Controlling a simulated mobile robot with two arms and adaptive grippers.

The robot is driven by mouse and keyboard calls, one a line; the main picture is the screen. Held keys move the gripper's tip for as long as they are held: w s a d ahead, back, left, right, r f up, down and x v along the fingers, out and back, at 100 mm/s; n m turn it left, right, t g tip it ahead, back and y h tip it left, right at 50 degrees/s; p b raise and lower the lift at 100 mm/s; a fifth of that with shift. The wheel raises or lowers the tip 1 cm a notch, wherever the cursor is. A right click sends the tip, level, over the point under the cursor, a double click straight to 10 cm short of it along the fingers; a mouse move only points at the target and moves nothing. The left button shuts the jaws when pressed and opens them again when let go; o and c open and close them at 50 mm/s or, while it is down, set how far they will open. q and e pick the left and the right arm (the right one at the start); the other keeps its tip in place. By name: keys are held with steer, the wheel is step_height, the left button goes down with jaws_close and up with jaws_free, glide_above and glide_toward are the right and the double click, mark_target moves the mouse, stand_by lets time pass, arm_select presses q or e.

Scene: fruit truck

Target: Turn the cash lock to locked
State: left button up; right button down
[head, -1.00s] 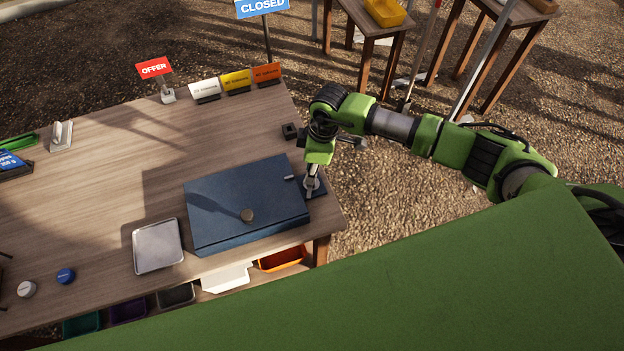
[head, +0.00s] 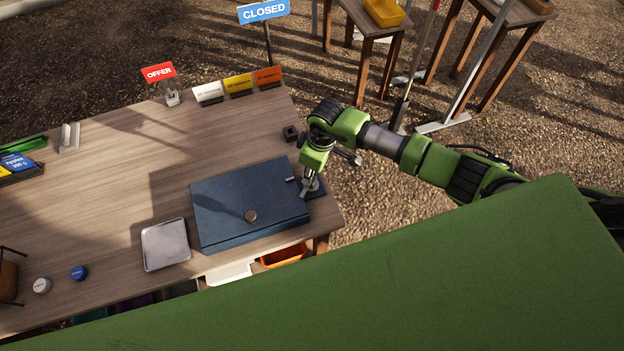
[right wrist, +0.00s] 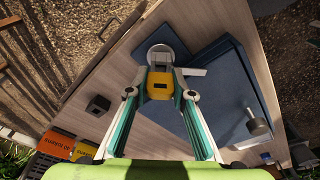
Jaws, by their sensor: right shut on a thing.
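The dark blue cash box (head: 235,200) lies on the wooden table near its right front corner, with a round metal knob (head: 251,216) on top. At its right side is the lock on a small dark blue base (head: 319,191). My right gripper (head: 309,184) reaches down at the lock, just beside the box. In the right wrist view, the gripper (right wrist: 160,88) is shut on the lock (right wrist: 160,56), a grey rounded part with a yellow face. The fingers hide part of it, and I cannot read its setting. My left gripper is in neither view.
A metal tray (head: 165,245) lies left of the box. A small black block (head: 290,133) stands behind it near the table's right edge. Small signs and the red OFFER sign (head: 159,72) line the back. The table's middle is clear.

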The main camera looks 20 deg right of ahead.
steer(key=shift+a+r+m+p, duration=0.1)
steer(key=shift+m+p, duration=0.2)
steer(key=shift+p, duration=0.25)
steer(key=shift+a, duration=0.15)
steer(key=shift+d+m, duration=0.2)
steer(key=shift+m, duration=0.3)
steer(key=c, duration=1.7)
jaws_free()
steer(key=shift+r, duration=3.4)
